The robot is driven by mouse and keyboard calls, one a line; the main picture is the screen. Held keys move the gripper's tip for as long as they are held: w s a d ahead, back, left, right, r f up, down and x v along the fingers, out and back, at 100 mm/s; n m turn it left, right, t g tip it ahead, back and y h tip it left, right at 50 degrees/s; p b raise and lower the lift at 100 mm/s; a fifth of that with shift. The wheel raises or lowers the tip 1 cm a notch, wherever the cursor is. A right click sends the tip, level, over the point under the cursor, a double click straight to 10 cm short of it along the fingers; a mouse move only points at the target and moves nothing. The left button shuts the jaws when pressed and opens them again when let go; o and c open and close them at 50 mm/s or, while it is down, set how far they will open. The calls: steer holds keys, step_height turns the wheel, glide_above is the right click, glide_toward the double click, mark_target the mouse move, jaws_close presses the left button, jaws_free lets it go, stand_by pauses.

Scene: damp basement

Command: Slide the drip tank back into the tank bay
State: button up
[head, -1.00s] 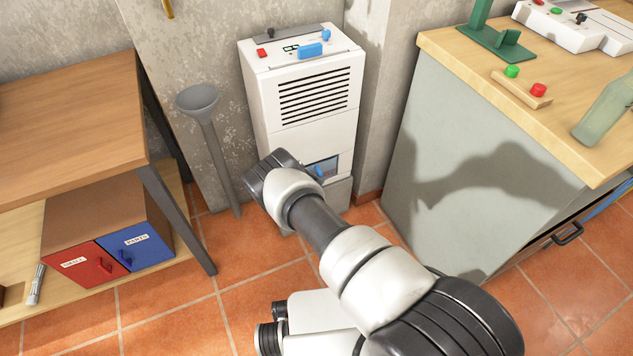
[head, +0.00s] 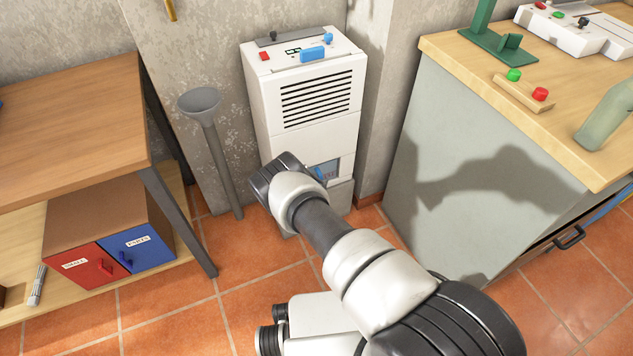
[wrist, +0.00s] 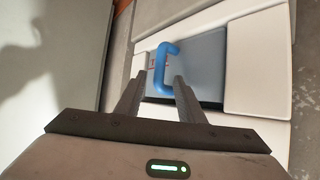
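The white dehumidifier (head: 308,135) stands against the wall. Low on its front, the grey drip tank (head: 332,167) shows in the tank bay opening, partly hidden by my arm in the head view. In the wrist view the tank's grey front (wrist: 207,62) carries a blue loop handle (wrist: 161,66). My gripper (wrist: 160,77) faces the handle with its two fingers apart. The handle appears between the fingertips, with no clear contact visible. I cannot tell how deep the tank sits. The fingers are hidden in the head view.
A grey cabinet (head: 440,160) with a wooden top stands close on the right. A wooden shelf unit (head: 70,110) with red and blue doors below is on the left. A grey funnel on a pipe (head: 201,104) stands beside the dehumidifier. Tiled floor in front is clear.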

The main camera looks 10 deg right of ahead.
steer(key=shift+s, duration=0.1)
steer(key=p+v, duration=0.5)
steer(key=v, duration=1.2)
steer(key=shift+s+a, duration=0.15)
